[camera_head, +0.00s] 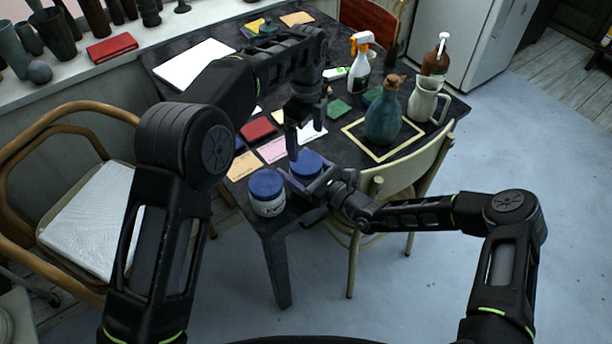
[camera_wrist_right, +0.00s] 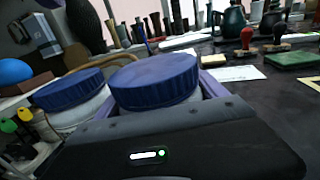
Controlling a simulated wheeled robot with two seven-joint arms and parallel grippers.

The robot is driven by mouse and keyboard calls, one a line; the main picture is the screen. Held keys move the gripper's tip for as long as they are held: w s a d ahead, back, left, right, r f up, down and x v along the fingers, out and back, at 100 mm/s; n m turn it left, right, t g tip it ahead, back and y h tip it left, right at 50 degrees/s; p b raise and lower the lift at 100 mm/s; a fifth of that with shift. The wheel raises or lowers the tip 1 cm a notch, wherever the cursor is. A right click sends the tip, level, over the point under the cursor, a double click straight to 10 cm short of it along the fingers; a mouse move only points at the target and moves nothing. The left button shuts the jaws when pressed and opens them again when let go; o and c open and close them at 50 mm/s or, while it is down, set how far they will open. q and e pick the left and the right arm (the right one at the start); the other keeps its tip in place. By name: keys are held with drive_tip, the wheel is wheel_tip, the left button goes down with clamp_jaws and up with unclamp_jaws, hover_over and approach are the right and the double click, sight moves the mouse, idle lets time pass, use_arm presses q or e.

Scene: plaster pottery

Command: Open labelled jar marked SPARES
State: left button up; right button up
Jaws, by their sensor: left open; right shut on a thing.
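Two white jars with blue lids stand side by side at the near corner of the dark table. The left jar (camera_head: 268,206) has a label with dark writing too small to read; it also shows in the right wrist view (camera_wrist_right: 72,92). The other jar (camera_head: 306,163) is between the fingers of my right gripper (camera_head: 311,184), which is shut on it. Its lid fills the middle of the right wrist view (camera_wrist_right: 153,82), and its label is hidden. My left gripper (camera_head: 302,140) is open, pointing down just above this jar's lid. Both lids are on.
Coloured cards and a red book (camera_head: 258,130) lie behind the jars. A teal bottle (camera_head: 383,120) stands on a framed mat, with a white pitcher (camera_head: 424,100) and a spray bottle (camera_head: 360,72) nearby. A cream chair (camera_head: 420,165) is against the table's right side.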

sight(306, 162)
clamp_jaws()
use_arm(q)
drive_tip(key=m, duration=0.9)
drive_tip(key=shift+f, duration=0.1)
idle(0.3)
drive_tip(key=shift+f, duration=3.9)
drive_tip(key=shift+c, duration=0.2)
